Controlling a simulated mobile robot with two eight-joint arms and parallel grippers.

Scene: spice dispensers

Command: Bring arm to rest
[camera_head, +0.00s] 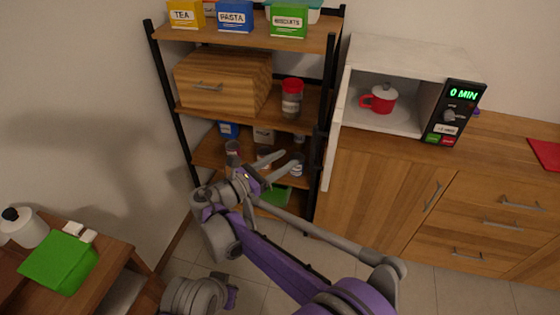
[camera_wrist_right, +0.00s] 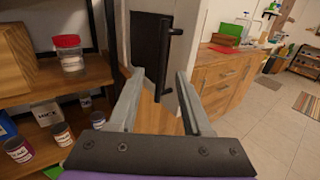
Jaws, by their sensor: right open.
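My right gripper (camera_head: 274,167) is in front of the lower part of the black-framed shelf in the head view. Its two grey fingers are apart with nothing between them. My purple and grey right arm reaches up from the bottom of the head view. I cannot make out my left gripper.
The wooden shelf (camera_head: 235,150) holds a red-lided jar (camera_head: 291,98), spice jars (camera_head: 298,166) and boxes. A small table (camera_head: 120,250) is at left.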

